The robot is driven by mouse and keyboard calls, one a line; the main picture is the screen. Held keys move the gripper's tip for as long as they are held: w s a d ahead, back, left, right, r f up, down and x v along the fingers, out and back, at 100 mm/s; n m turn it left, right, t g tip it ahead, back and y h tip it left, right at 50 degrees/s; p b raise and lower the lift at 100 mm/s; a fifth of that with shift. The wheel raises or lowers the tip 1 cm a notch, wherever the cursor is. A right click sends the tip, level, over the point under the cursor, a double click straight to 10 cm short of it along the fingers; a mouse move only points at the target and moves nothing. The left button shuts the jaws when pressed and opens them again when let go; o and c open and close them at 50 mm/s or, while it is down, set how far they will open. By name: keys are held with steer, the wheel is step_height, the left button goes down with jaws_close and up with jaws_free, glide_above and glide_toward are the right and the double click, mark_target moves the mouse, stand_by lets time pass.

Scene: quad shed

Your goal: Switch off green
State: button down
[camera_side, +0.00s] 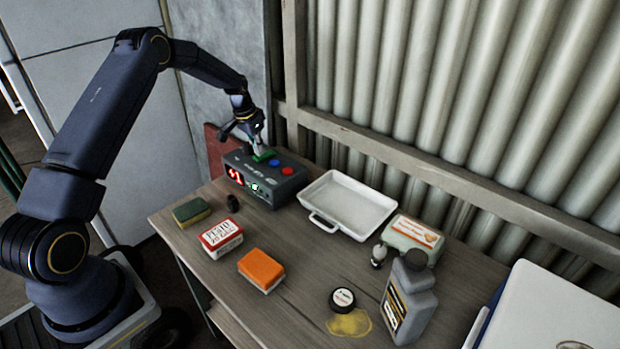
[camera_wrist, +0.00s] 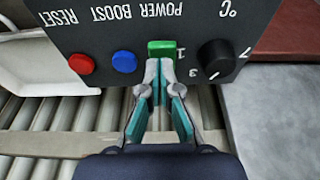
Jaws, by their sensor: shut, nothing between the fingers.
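A dark control box (camera_side: 262,180) stands at the back left of the table. On its top are a green switch (camera_side: 264,155), a blue button (camera_side: 274,162) and a red button (camera_side: 287,170). In the wrist view the green switch (camera_wrist: 161,50) is under the word POWER, beside the blue BOOST button (camera_wrist: 124,62) and the red RESET button (camera_wrist: 82,64). My gripper (camera_wrist: 160,68) is shut and empty, with its fingertips at the edge of the green switch. I cannot tell whether they touch it. In the side view my gripper (camera_side: 259,148) is over the box.
A black knob (camera_wrist: 215,56) sits beside the green switch. Red digits (camera_side: 236,177) glow on the box's front. A white tray (camera_side: 325,222) is right of the box; a sponge (camera_side: 191,211), a red-and-white box (camera_side: 220,237) and an orange block (camera_side: 261,270) lie in front.

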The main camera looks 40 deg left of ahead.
steer(key=shift+f, duration=0.3)
steer(key=shift+s+f, duration=0.3)
steer(key=shift+f, duration=0.2)
steer(key=shift+r, duration=0.1)
steer(key=shift+w, duration=0.15)
steer(key=shift+w+r, duration=0.4)
steer(key=shift+w, duration=0.2)
